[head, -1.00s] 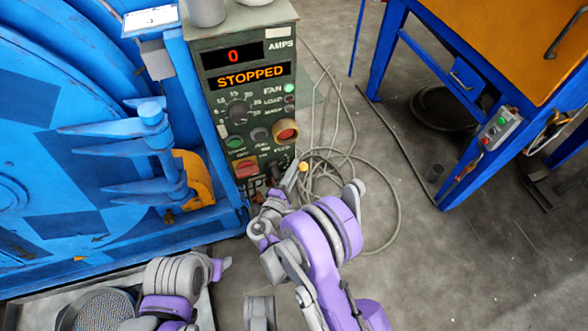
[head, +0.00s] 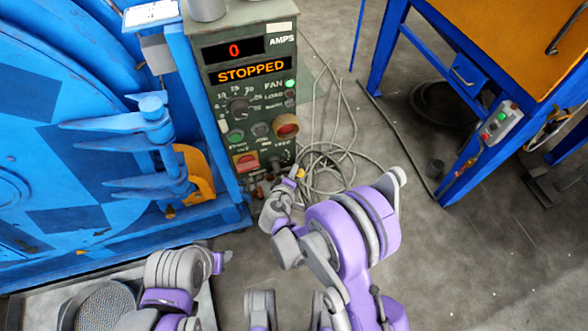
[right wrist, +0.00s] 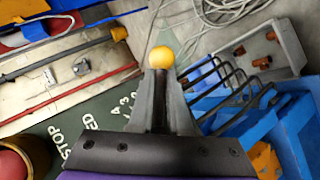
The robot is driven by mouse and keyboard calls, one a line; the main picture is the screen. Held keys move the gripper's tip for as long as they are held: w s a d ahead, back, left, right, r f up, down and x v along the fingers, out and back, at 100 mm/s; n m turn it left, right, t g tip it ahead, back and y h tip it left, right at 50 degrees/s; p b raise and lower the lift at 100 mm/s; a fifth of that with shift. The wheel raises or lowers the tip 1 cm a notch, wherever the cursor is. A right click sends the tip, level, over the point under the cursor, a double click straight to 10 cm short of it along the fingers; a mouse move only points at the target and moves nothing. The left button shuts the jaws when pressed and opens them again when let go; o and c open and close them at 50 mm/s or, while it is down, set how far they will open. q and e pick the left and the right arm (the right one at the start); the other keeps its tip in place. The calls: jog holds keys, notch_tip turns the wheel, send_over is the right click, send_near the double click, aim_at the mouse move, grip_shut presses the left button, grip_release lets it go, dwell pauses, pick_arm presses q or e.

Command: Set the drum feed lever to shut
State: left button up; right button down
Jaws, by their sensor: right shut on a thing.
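The drum feed lever shows its yellow knob (head: 300,172) at the lower right of the green control panel (head: 292,60), near the FEED label. In the right wrist view the round yellow knob (right wrist: 162,57) sticks out just beyond the fingertips. My right gripper (right wrist: 160,92) is shut on the lever below the knob; its fingers hide most of the shaft. In the head view my right gripper (head: 290,187) is at the panel's lower edge, partly hidden by its wrist. The lever's setting marks cannot be read.
The panel display (head: 254,70) reads STOPPED, with 0 amps above. Loose grey cables (head: 335,160) lie on the floor to the right. The blue blaster drum (head: 60,150) fills the left; a blue-framed table (head: 455,90) stands right.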

jog(key=shift+s+a+f+m+g+y, duration=0.15)
jog(key=shift+a+f+m+g+y, duration=0.3)
jog(key=shift+m+y, duration=0.3)
jog(key=shift+f, duration=0.1)
jog(key=c, duration=0.9)
grip_release()
jog(key=shift+o, duration=0.2)
jog(key=d+p+v, duration=0.1)
jog(key=p+v, duration=0.1)
jog(key=v, duration=0.8)
jog(key=shift+s+a+r, duration=0.25)
jog(key=shift+s+a, duration=0.1)
jog(key=shift+a, duration=0.05)
